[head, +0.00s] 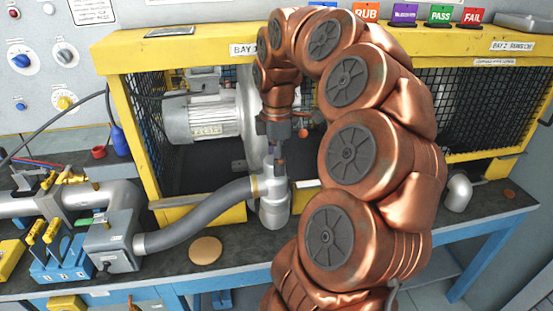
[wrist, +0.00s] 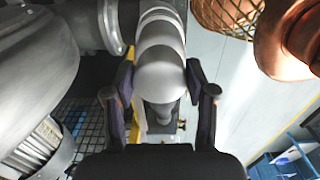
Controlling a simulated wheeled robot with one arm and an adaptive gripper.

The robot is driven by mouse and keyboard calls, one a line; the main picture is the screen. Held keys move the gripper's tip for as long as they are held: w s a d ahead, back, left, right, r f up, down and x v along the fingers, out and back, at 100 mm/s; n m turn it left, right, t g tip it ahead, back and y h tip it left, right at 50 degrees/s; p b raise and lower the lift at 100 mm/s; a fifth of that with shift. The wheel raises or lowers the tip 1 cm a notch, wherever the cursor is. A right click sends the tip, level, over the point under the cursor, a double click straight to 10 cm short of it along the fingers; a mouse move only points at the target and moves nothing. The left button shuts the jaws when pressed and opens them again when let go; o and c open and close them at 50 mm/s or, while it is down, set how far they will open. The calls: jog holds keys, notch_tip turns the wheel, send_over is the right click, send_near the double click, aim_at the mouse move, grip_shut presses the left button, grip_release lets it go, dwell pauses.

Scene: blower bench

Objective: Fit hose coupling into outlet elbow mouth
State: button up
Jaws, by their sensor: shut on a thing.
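The grey corrugated hose (head: 200,213) rises rightward from a grey box to its end coupling (head: 257,186), near a brassy ring. The silver outlet elbow (head: 274,211) stands at the front of the left bay, and the coupling meets or overlaps it in the head view. I cannot tell whether the coupling is seated in the mouth. My gripper (head: 278,160) points down just above and is shut on the coupling. In the wrist view my gripper's fingers (wrist: 160,95) stand on both sides of a rounded pale grey part (wrist: 160,70); the contact and the mouth are hidden.
A yellow guard frame (head: 190,216) with a grey motor (head: 200,120) is close behind. My copper arm blocks the bench to the right. A cork disc (head: 205,250) lies on the dark bench top, and a blue valve rack (head: 62,262) stands at left. Another grey elbow (head: 458,192) stands at right.

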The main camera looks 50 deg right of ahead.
jog(key=shift+f, duration=0.1)
jog(key=o, duration=1.3)
jog(key=shift+r, duration=6)
